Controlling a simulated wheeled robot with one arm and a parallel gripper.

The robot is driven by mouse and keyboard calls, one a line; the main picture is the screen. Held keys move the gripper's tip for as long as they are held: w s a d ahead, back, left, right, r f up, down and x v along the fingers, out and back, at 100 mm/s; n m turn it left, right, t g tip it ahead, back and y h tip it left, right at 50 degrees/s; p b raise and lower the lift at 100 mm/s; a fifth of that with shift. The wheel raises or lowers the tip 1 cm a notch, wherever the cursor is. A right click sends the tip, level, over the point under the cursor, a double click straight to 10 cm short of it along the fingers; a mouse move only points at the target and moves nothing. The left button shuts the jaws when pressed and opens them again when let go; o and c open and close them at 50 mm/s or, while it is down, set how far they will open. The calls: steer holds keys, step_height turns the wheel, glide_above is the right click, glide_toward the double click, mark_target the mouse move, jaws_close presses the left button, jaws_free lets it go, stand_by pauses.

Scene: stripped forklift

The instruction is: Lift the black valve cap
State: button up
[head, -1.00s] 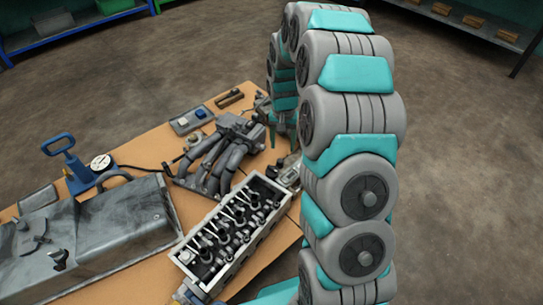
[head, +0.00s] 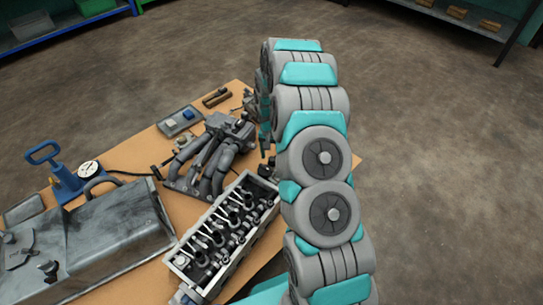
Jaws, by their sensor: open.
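I cannot pick out the black valve cap for certain. A small dark piece (head: 268,169) sits at the far right end of the open grey cylinder head (head: 225,235), and it may be the cap. A small black knob (head: 48,269) also shows on the grey metal case at the left. My gripper (head: 265,148) hangs down beyond my arm, near that far end of the cylinder head. Its teal finger shows in part, the rest is hidden behind my arm. It is open, and I see nothing held in it.
The grey metal case (head: 110,240) fills the left of the wooden table (head: 135,155). A blue hand pump with a gauge (head: 70,180), a dark pipe manifold (head: 210,158) and a grey tray (head: 180,120) stand behind. The floor right of the table is clear.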

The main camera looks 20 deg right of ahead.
steer(key=shift+f, duration=0.45)
jaws_close()
stand_by(1.1)
